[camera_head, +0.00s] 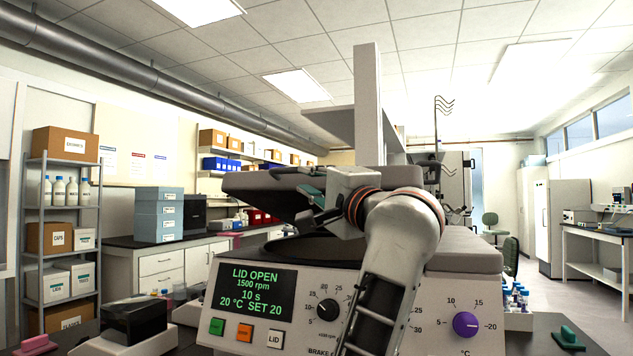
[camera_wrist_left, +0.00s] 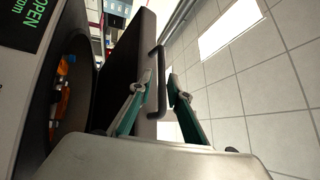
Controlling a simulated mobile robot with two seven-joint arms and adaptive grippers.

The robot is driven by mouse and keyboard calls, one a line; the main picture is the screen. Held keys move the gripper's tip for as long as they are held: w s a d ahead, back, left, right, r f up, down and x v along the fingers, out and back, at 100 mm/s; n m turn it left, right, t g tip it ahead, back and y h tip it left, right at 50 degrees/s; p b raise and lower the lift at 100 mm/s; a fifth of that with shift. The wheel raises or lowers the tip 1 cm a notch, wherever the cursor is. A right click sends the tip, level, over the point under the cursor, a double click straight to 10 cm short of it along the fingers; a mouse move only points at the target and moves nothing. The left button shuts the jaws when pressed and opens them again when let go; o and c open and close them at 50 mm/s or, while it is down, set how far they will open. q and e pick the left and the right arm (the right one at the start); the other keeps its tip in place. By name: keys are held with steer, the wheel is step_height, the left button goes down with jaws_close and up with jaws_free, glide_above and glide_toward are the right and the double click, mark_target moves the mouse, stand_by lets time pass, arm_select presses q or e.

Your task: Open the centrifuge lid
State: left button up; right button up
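The centrifuge (camera_head: 255,335) stands in front of me, and its screen (camera_head: 248,295) reads LID OPEN. Its dark lid (camera_head: 262,184) is raised above the body and tilted, and the dark bowl opening shows beneath it. In the left wrist view the lid (camera_wrist_left: 125,60) stands clear of the bowl (camera_wrist_left: 75,85), with orange items inside. A black bar handle (camera_wrist_left: 156,60) is on the lid's front edge. My left gripper (camera_wrist_left: 160,82) has its teal fingers on either side of this handle, closed in around it. In the head view the left gripper (camera_head: 312,193) is at the lid, partly hidden by the wrist.
A dark box on a white base (camera_head: 133,322) stands left of the centrifuge. A rack of blue-capped tubes (camera_head: 515,297) stands to its right, with a green-handled item (camera_head: 568,338) nearby. A shelf (camera_head: 62,235) and a side bench (camera_head: 150,245) lie further back.

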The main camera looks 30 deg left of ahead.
arm_select(q)
steer(key=shift+n+t+h, duration=0.3)
steer(key=shift+t+h, duration=0.2)
steer(key=shift+h, duration=0.2)
steer(key=x, duration=0.5)
steer(key=w+r+x, duration=0.1)
steer(key=x, duration=0.1)
steer(key=shift+d+r, duration=0.15)
steer(key=shift+d, duration=0.05)
jaws_close()
